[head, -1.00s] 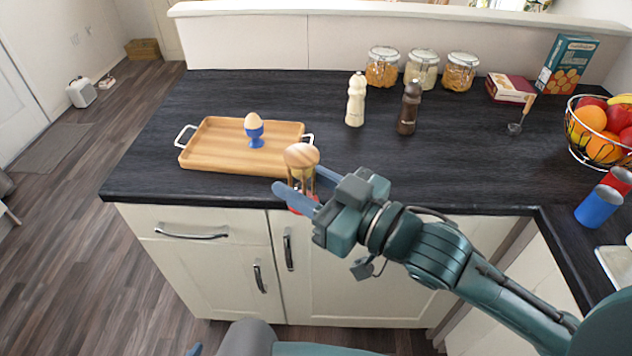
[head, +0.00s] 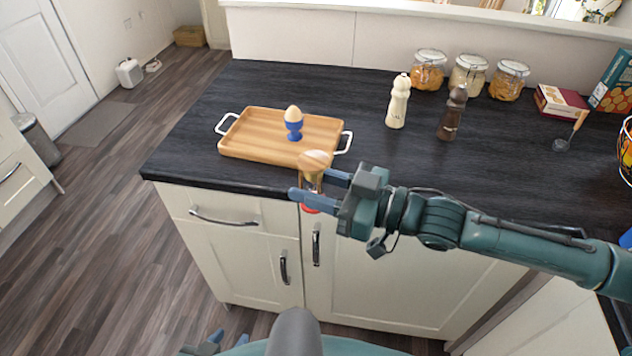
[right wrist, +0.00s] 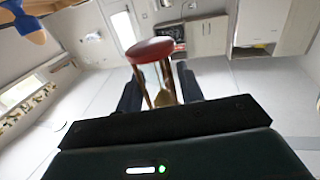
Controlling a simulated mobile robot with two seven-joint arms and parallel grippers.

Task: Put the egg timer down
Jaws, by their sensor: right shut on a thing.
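The egg timer (head: 314,162) is a sand glass with a round wooden top, thin posts and a red base. My right gripper (head: 318,187) is shut on it around the middle and holds it roughly upright, in front of the worktop's front edge near the tray's right corner. In the right wrist view the egg timer's red end (right wrist: 150,50) rises between the two dark fingers (right wrist: 160,92). Part of my left gripper (head: 222,342) shows low at the bottom edge of the head view, apart from everything; its opening is unclear.
A wooden tray (head: 245,146) with white handles bears a blue egg cup (head: 293,130) with an egg. Cream (head: 398,102) and dark brown (head: 452,115) mills stand further right, with glass jars (head: 469,75) behind. The dark worktop (head: 400,155) is bare right of the tray.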

